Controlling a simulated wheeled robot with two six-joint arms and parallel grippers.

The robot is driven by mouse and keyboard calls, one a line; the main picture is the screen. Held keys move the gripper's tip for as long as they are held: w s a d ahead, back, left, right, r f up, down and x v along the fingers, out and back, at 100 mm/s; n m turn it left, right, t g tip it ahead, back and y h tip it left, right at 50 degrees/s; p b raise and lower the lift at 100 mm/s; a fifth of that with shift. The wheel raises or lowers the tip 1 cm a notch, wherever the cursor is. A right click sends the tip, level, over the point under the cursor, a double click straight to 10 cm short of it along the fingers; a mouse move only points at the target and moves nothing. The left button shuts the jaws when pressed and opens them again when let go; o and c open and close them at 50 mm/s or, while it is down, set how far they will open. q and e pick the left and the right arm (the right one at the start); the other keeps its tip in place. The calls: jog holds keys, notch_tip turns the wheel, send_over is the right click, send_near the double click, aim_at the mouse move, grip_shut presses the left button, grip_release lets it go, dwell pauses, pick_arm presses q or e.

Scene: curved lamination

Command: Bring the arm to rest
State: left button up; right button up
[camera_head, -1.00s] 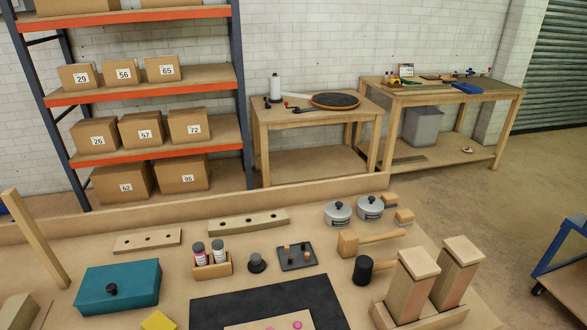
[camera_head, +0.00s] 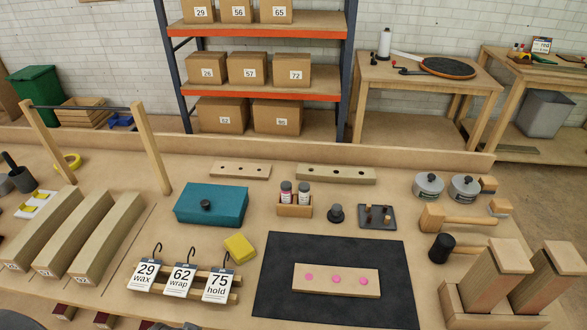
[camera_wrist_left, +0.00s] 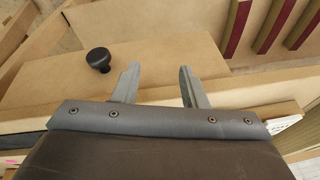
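In the left wrist view my left gripper (camera_wrist_left: 157,85) is open, its two grey fingers apart with nothing between them. A tan wooden panel with a black round knob (camera_wrist_left: 99,59) lies beyond and to the left of the fingers. My right gripper is in no frame.
The workbench holds a black mat (camera_head: 270,282) with a pink-dotted wooden strip (camera_head: 336,280), a teal box (camera_head: 211,205), hanging number tags (camera_head: 181,280), curved wooden forms (camera_head: 110,238) and mallets (camera_head: 459,219). Dark red strips (camera_wrist_left: 276,25) show in the wrist view.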

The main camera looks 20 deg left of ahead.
pick_arm(q)
notch_tip(320, 180, down, 12)
jog(key=s+f+g, duration=0.2)
jog(key=s+f, duration=1.5)
jog(key=f, duration=0.4)
jog(key=shift+d+f+h, duration=0.25)
jog(key=shift+f+h, duration=0.05)
jog(key=shift+h, duration=0.1)
